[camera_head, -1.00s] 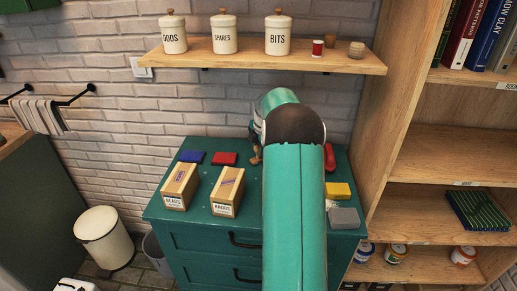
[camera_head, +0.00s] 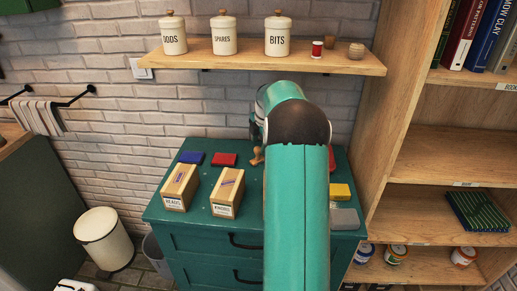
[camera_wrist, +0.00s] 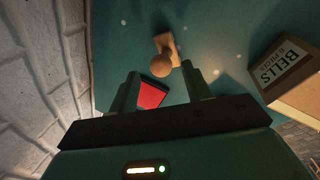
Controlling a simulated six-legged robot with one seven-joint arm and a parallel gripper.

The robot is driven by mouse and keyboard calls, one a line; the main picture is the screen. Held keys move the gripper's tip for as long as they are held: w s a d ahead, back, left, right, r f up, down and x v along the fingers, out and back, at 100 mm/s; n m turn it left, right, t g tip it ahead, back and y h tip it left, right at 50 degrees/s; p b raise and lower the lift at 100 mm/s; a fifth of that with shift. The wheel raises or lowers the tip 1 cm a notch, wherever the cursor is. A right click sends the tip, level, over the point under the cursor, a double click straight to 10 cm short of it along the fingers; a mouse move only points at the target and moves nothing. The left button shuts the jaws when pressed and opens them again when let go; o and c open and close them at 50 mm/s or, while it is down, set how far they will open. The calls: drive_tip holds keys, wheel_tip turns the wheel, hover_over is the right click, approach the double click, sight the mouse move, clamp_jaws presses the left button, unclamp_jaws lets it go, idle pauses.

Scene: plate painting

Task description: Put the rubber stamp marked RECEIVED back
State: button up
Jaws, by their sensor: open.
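A small wooden stamp (camera_head: 257,155) stands at the back of the green cabinet top, partly beside my arm. In the wrist view it shows a round knob (camera_wrist: 160,68) and a pale wooden base. No marking on it is readable, so I cannot tell if it says RECEIVED. My gripper (camera_wrist: 160,74) is open in the wrist view, one finger on each side of the knob's line. The knob shows just ahead of the fingertips, and I see no grip on it. In the head view my arm hides the gripper.
A red pad (camera_wrist: 152,95) shows between the fingers. A box labelled BELLS (camera_wrist: 285,65) lies right of the gripper. On the cabinet (camera_head: 190,224) are a blue pad (camera_head: 191,157), a yellow block (camera_head: 340,191), a grey block (camera_head: 344,218) and two boxes. A wall shelf (camera_head: 215,57) hangs above.

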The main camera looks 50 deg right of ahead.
drive_tip(key=shift+v, duration=1.75)
